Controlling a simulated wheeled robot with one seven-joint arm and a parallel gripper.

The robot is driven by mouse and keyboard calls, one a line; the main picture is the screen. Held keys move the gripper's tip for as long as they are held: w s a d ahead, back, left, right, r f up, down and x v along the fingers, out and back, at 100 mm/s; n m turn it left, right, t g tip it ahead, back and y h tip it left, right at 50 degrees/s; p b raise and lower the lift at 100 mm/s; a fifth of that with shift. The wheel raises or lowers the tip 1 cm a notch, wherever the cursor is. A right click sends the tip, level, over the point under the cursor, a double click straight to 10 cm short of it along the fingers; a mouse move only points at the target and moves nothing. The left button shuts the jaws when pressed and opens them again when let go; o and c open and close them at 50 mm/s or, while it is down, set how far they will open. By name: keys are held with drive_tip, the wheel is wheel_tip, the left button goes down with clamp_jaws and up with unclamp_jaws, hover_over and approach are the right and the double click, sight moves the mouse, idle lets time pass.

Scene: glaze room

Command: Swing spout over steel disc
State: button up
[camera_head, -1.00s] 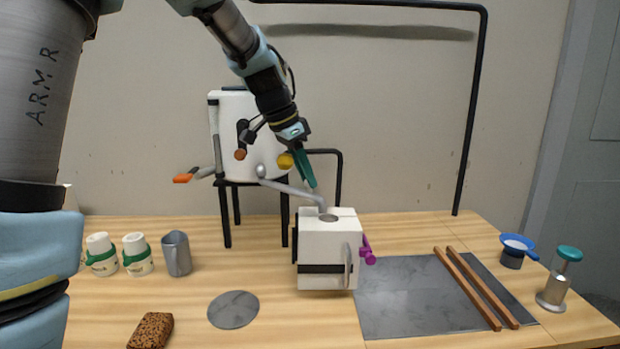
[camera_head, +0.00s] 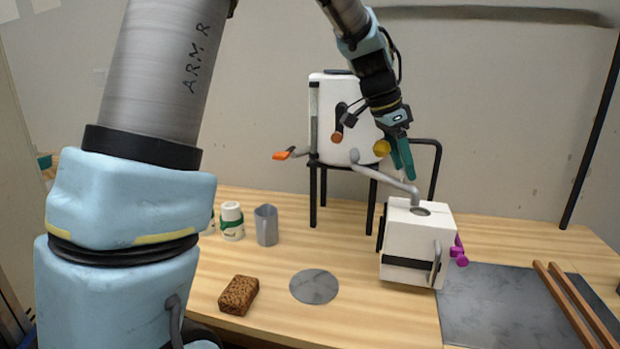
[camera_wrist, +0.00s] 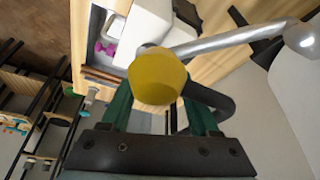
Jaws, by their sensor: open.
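The spout (camera_head: 385,178) is a silver tube. It runs from the white tank (camera_head: 338,110) on a black stand, and its outer end bends down over the round opening in the top of a white box (camera_head: 418,248). The steel disc (camera_head: 314,287) lies flat and bare on the table, left of and in front of the box. My gripper (camera_head: 405,172) is open above the spout, its green fingers pointing down. In the wrist view a yellow knob (camera_wrist: 158,76) appears between or just beyond my fingers; contact cannot be told. The spout (camera_wrist: 240,38) shows behind it.
A brown sponge-like block (camera_head: 239,295) lies left of the disc. A grey pitcher (camera_head: 266,226) and a white jar with a green band (camera_head: 232,222) stand behind. A grey slab (camera_head: 500,305) with wooden bars (camera_head: 575,300) lies right. The table around the disc is clear.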

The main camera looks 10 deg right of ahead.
drive_tip(key=shift+w+d+r+n+p, duration=0.15)
drive_tip(key=shift+d+n+p, duration=0.15)
drive_tip(key=shift+d+p, duration=0.2)
drive_tip(key=shift+w+d+r+n+p, duration=0.1)
drive_tip(key=shift+w+d+n+p, duration=0.05)
drive_tip(key=shift+d+n+p, duration=0.3)
drive_tip(key=shift+w+a+r+t, duration=0.15)
drive_tip(key=shift+w+r+t, duration=0.05)
drive_tip(key=shift+t, duration=0.1)
drive_tip(key=b+v, duration=0.3)
drive_tip(key=v, duration=0.7)
drive_tip(key=s+a+f+n+y+p, duration=0.1)
drive_tip(key=a+f+n, duration=0.3)
drive_tip(key=a, duration=0.6)
drive_tip(key=s+a+f+n+y+p, duration=0.1)
drive_tip(key=a+f+n+p, duration=0.3)
drive_tip(key=a, duration=0.6)
drive_tip(key=s+a+f+n+t+y+p, duration=0.1)
drive_tip(key=a+f+n, duration=0.4)
drive_tip(key=a, duration=0.5)
drive_tip(key=shift+s+a+f+y+p, duration=0.3)
drive_tip(key=shift+s+a+y+p, duration=0.15)
drive_tip(key=shift+p, duration=0.5)
drive_tip(key=shift+c, duration=0.4)
